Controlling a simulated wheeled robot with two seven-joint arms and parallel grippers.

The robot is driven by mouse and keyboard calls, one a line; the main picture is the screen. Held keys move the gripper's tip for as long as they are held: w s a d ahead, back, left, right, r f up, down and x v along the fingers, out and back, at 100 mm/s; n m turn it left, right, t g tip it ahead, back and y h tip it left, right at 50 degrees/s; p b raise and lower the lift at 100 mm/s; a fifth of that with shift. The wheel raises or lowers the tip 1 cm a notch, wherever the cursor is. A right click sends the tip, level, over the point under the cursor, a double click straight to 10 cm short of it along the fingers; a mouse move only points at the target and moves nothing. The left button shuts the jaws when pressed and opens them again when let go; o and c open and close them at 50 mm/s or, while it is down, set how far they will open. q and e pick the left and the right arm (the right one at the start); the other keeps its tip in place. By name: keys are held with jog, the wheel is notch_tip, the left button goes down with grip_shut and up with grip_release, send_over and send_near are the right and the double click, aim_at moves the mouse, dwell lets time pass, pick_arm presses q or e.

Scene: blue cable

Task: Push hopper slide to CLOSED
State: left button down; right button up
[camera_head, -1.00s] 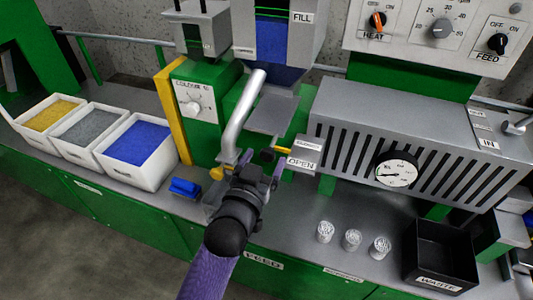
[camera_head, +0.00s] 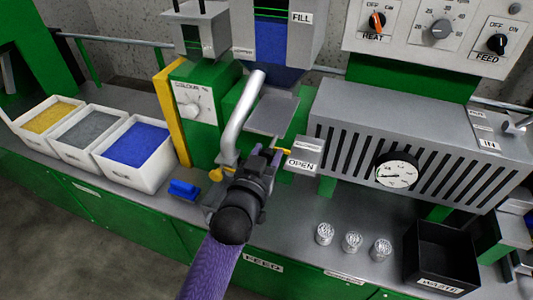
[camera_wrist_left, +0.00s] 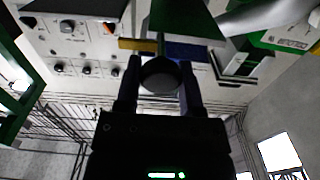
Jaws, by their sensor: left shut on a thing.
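The hopper (camera_head: 283,38) holds blue pellets and carries a FILL label. Below it, a small grey block (camera_head: 309,150) has an OPEN label (camera_head: 301,165) at its front. A short yellow piece of the slide (camera_head: 283,151) shows left of that block. My left gripper (camera_head: 264,158) is at the slide's front end, under the hopper. In the left wrist view its fingers (camera_wrist_left: 160,78) are shut on a dark round knob (camera_wrist_left: 160,73). The knob is hidden behind the gripper in the head view. My right gripper is not in view.
A curved grey pipe (camera_head: 240,120) stands close to the left of my gripper. A slotted grey heater housing (camera_head: 420,140) with a gauge is at the right.

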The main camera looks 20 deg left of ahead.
aim_at(277, 135)
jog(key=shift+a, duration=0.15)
pick_arm(q)
jog(key=shift+w, duration=0.35)
jog(key=w+b, duration=0.1)
jog(key=w, duration=0.3)
jog(key=shift+w+d+f, duration=0.1)
jog(key=shift+w, duration=0.65)
jog(key=shift+r, duration=0.2)
jog(key=c, duration=0.7)
grip_release()
jog(key=o, duration=0.5)
jog(key=shift+w+f, duration=0.1)
jog(key=shift+w, duration=0.1)
jog(key=shift+s, duration=0.1)
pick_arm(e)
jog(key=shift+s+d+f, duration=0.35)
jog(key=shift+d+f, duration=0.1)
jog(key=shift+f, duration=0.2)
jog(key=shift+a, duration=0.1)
